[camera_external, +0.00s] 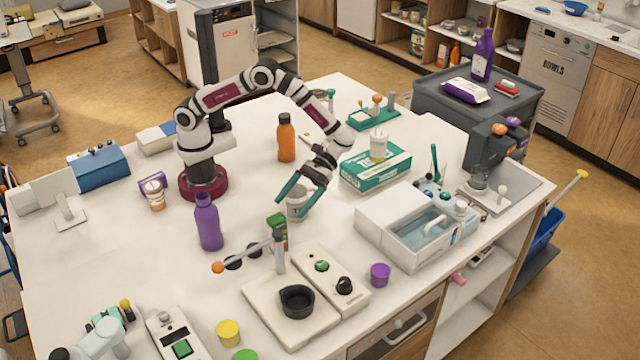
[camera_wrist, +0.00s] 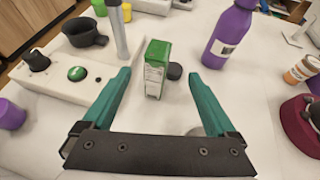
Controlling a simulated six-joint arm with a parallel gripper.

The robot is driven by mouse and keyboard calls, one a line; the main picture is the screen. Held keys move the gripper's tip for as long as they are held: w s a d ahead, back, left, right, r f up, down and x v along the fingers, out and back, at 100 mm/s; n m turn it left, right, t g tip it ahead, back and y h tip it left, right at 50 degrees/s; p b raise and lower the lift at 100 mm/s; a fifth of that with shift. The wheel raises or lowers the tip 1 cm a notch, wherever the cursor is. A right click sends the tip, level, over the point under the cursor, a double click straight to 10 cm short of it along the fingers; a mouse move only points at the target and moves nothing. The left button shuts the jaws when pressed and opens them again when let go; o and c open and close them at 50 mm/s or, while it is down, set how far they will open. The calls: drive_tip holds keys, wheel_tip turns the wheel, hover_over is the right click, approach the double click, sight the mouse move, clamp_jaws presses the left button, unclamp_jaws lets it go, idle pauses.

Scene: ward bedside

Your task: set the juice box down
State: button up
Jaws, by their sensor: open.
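The juice box (camera_wrist: 156,68) is a small green and white carton, standing upright on the white table in the wrist view. In the external view the juice box (camera_external: 277,226) shows just left of a gripper finger. My gripper (camera_wrist: 155,85) has its two teal fingers spread wide, with the box between and beyond the tips, and no finger visibly touching it. In the external view my gripper (camera_external: 292,200) hangs low over the table, fingers apart.
A purple bottle (camera_external: 208,222) stands left of the box. A black cup (camera_external: 297,301) sits on a white device, and an orange bottle (camera_external: 286,138) stands behind.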

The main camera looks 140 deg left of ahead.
drive_tip(key=x, duration=1.1)
drive_tip(key=shift+w+f, duration=0.2)
drive_tip(key=shift+f, duration=0.15)
drive_tip(key=shift+a, duration=0.1)
clamp_jaws()
